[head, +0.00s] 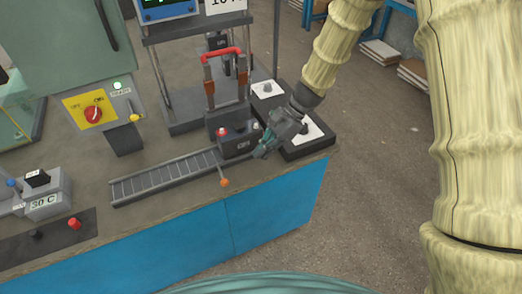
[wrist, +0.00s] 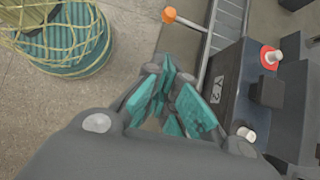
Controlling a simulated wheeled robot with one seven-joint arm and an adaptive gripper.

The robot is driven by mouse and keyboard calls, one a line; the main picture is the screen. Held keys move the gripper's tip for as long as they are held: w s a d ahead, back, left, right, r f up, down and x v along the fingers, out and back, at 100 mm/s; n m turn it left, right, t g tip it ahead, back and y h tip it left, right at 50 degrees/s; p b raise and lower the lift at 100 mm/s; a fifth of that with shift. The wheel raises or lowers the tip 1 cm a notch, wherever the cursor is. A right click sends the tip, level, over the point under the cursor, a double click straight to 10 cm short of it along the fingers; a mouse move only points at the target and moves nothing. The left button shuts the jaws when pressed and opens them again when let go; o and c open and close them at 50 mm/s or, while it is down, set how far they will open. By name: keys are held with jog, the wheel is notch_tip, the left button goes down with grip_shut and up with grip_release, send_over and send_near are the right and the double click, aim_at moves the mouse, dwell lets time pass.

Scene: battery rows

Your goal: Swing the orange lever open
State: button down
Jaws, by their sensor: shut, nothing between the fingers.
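The orange lever shows as a small orange knob (head: 224,182) on a short stem at the front edge of the roller rail, near its right end. In the wrist view the orange knob (wrist: 169,15) is at the top, beyond my fingertips and apart from them. My gripper (head: 262,152) is at the right end of the dark battery block, to the right of the lever and apart from it. In the wrist view its teal fingers (wrist: 172,85) are together and hold nothing. The lever's pivot is not clear to see.
The dark battery block (head: 237,143) with red and white terminals stands close beside my gripper. The roller rail (head: 165,178) runs left. A press frame with a red handle (head: 222,53) stands behind. A black tray with white pads (head: 313,131) lies right. Floor in front is clear.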

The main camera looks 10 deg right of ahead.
jog(key=p+x, duration=0.1)
jog(key=x, duration=0.6)
jog(key=shift+s+a+f+p, duration=0.15)
jog(key=shift+s+a, duration=0.05)
jog(key=shift+a, duration=0.45)
jog(key=shift+s+a+f+p, duration=0.1)
jog(key=shift+s+a+f, duration=0.1)
jog(key=shift+a, duration=0.4)
jog(key=shift+s+a+f+p, duration=0.15)
jog(key=shift+s+a, duration=0.05)
jog(key=shift+a, duration=0.45)
